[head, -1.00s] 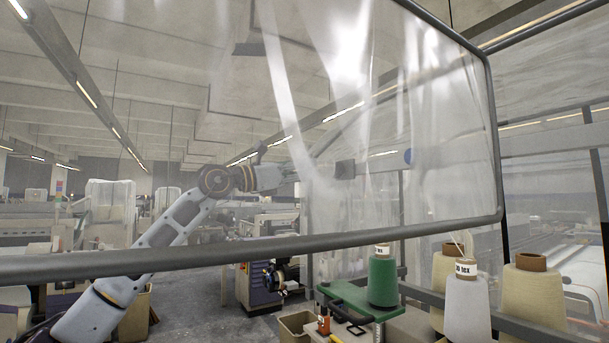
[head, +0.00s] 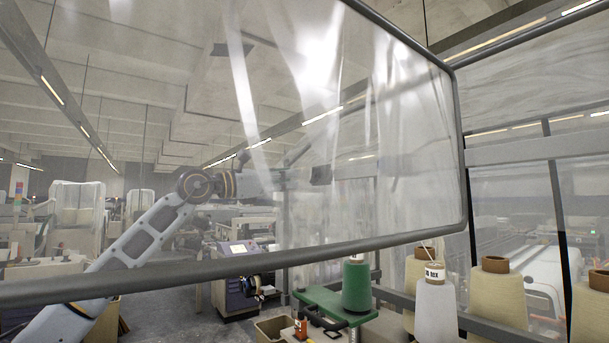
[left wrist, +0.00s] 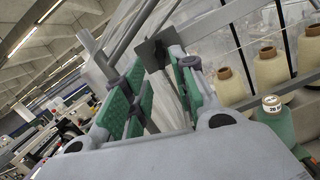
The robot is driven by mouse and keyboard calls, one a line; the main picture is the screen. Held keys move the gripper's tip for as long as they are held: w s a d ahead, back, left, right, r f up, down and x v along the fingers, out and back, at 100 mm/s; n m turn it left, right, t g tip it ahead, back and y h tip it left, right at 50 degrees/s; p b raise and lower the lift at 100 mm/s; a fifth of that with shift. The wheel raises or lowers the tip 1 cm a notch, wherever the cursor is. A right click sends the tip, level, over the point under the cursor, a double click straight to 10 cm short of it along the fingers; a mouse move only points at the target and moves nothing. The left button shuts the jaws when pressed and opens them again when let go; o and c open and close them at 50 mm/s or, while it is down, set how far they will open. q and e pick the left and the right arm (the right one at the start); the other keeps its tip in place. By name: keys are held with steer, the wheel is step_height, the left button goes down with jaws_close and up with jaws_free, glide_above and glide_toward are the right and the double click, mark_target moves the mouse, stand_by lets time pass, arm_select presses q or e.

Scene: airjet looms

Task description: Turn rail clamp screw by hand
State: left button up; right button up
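My left gripper (head: 285,178) is raised behind a clear sheet in a grey frame in the head view, hazy and small. In the left wrist view the left gripper (left wrist: 161,78) has its two green-padded fingers apart. A dark square plate on a stem (left wrist: 154,54) shows beyond and between the fingertips. A dark block (head: 321,175) shows just right of the gripper in the head view; it may be the same part. I cannot make out the rail clamp screw for certain, or whether the fingers touch anything. My right gripper is not in view.
The framed clear sheet (head: 463,150) spans the head view in front of my left arm. A green cone (head: 357,285) on a green bracket (head: 318,303), a white cone (head: 435,312) and tan cones (head: 497,297) stand below right. Looms and a control panel (head: 236,249) are behind.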

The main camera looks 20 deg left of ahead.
arm_select(q)
steer(key=p+x, duration=0.3)
steer(key=x, duration=0.3)
steer(key=shift+w+d+p, duration=0.25)
steer(key=shift+p, duration=0.1)
steer(key=shift+r, duration=0.15)
stand_by(0.4)
steer(key=c, duration=0.5)
jaws_close()
